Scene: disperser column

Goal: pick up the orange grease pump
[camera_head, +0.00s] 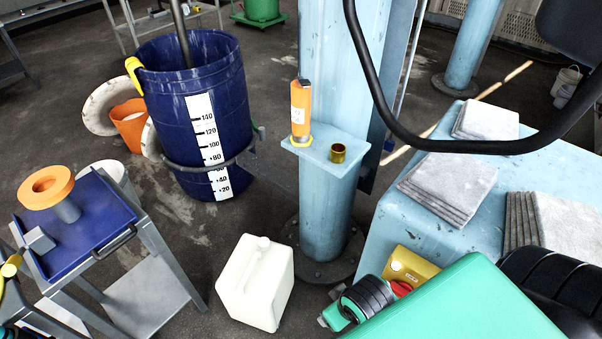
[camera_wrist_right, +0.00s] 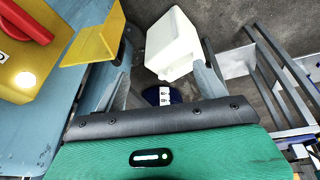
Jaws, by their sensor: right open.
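The orange grease pump (camera_head: 300,108) stands upright on a small light-blue shelf (camera_head: 321,156) fixed to the blue column (camera_head: 345,55). My right gripper (camera_wrist_right: 166,50) is open and empty in the right wrist view, low and apart from the pump. The pump does not show in that view. My right arm covers the lower right of the head view. My left gripper is not in view.
A white canister (camera_head: 256,284) stands on the floor below the shelf; a blue barrel (camera_head: 196,105) is behind left. A yellow box (camera_head: 411,266) with a red part is by the blue table (camera_head: 400,222) holding grey slabs. A black hose (camera_head: 374,95) hangs before the column's right side.

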